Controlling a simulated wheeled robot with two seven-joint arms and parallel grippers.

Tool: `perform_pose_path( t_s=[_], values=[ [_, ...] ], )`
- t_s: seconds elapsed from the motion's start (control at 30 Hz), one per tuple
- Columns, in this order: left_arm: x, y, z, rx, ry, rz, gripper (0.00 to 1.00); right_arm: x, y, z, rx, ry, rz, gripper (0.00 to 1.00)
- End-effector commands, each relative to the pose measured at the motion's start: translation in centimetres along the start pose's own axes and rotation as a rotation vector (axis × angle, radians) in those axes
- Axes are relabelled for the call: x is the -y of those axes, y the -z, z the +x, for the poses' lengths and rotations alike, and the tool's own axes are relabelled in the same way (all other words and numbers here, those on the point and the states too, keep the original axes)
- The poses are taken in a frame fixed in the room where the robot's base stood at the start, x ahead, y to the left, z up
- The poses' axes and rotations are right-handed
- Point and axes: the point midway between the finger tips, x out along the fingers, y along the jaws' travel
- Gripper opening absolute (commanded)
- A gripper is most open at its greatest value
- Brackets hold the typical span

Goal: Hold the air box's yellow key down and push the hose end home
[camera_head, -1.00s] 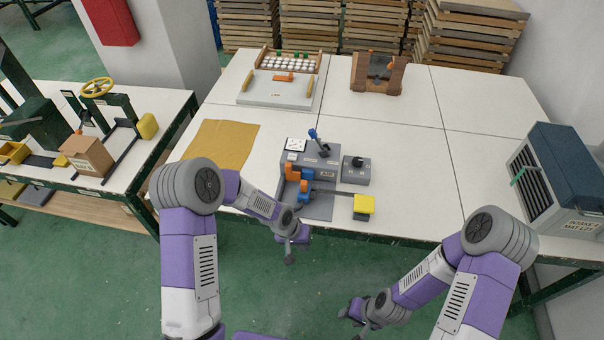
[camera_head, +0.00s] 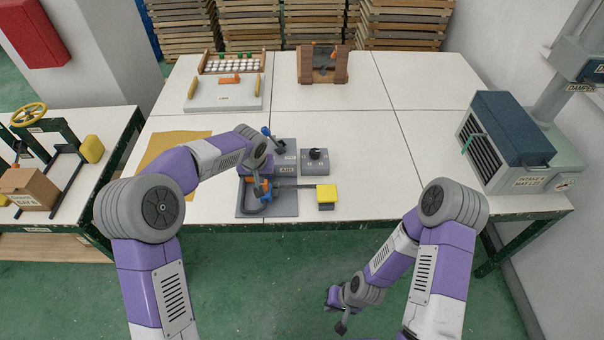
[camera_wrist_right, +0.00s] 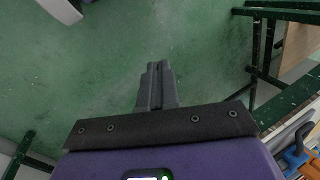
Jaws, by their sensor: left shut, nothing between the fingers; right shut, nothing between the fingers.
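The grey air box (camera_head: 286,168) stands on the table, partly hidden behind my left arm. The yellow key (camera_head: 327,192) is a yellow-topped block in front of it to the right; nothing touches it. My left gripper (camera_head: 262,201) is shut and empty, low over the grey base plate (camera_head: 246,208) with the orange and blue parts. It hides much of these parts, and I cannot tell whether it touches them. I cannot make out the hose end. My right gripper (camera_head: 341,325) is shut and empty over the green floor, below the table's front edge; it also shows in the right wrist view (camera_wrist_right: 157,80).
A grey block with a black knob (camera_head: 315,161) stands right of the air box. A large vented box (camera_head: 508,140) is at the table's right end. A white board (camera_head: 222,95) and a brown wooden stand (camera_head: 323,66) are at the back. The right-centre tabletop is clear.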

Motion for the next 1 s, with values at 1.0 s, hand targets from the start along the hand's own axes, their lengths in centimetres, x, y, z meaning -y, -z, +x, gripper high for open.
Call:
perform_pose_path(
  t_s=[1.0],
  values=[
    [0.0, 0.0, 0.0, 0.001, -0.001, 0.001, 0.0, 13.3, 31.3, -16.4, -0.254, -0.47, -0.234, 0.0]
  ],
)
